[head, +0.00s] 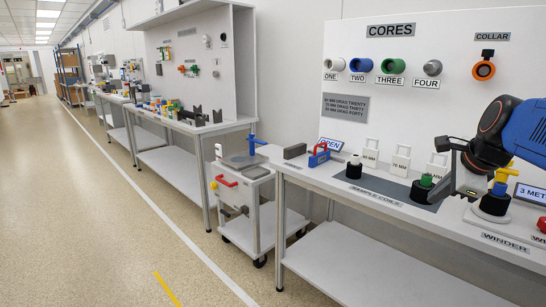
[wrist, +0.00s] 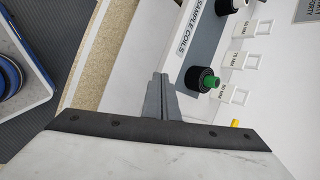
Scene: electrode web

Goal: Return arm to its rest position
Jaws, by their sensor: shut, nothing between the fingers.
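My gripper (wrist: 160,80) is shut and empty in the wrist view, its grey fingers together. In the head view my blue and black arm reaches in from the right, with the gripper low over the bench (head: 340,180) between the sample coils and the winder. A black coil with a green core (wrist: 205,80) lies just beyond the fingers in the wrist view, apart from them as far as I can tell. It also shows in the head view (head: 425,181).
Several white width-marked blocks (head: 400,162) stand behind the coils. A wheeled cart (head: 243,190) is at the bench's left end. The aisle floor (head: 90,210) at left is clear.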

